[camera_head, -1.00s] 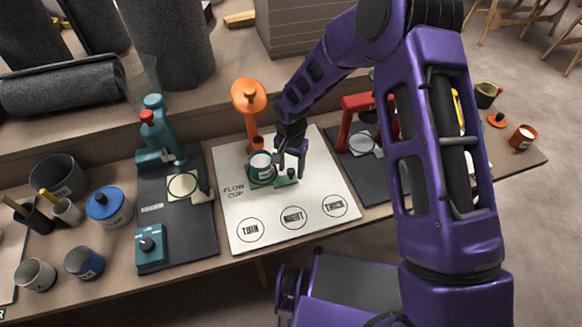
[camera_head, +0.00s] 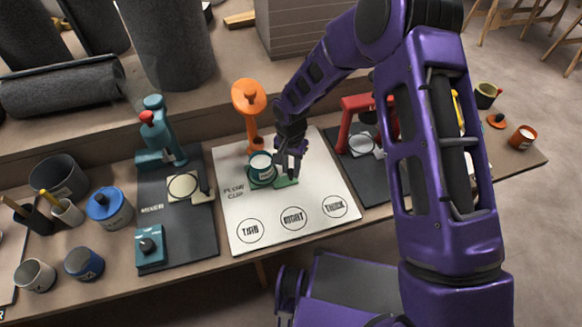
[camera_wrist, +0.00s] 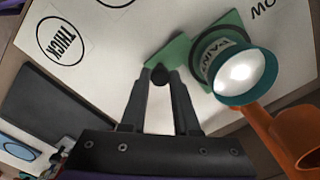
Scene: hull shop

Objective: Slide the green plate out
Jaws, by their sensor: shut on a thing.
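The green plate (camera_head: 286,182) lies on the white flow cup board, partly under or against the teal paint cup (camera_head: 261,166). In the wrist view the green plate (camera_wrist: 178,50) shows on both sides of its black knob and near the cup (camera_wrist: 228,62), which holds something white. My gripper (camera_head: 290,170) is at the plate's right part. In the wrist view my gripper (camera_wrist: 160,80) is shut on the plate's black knob (camera_wrist: 160,75). How far the plate reaches beneath the cup is hidden.
The white board (camera_head: 250,212) has three marked circles in front, clear of objects. An orange stand (camera_head: 249,105) rises behind the cup. A teal mixer (camera_head: 160,135) is on the left, a red press (camera_head: 352,110) on the right.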

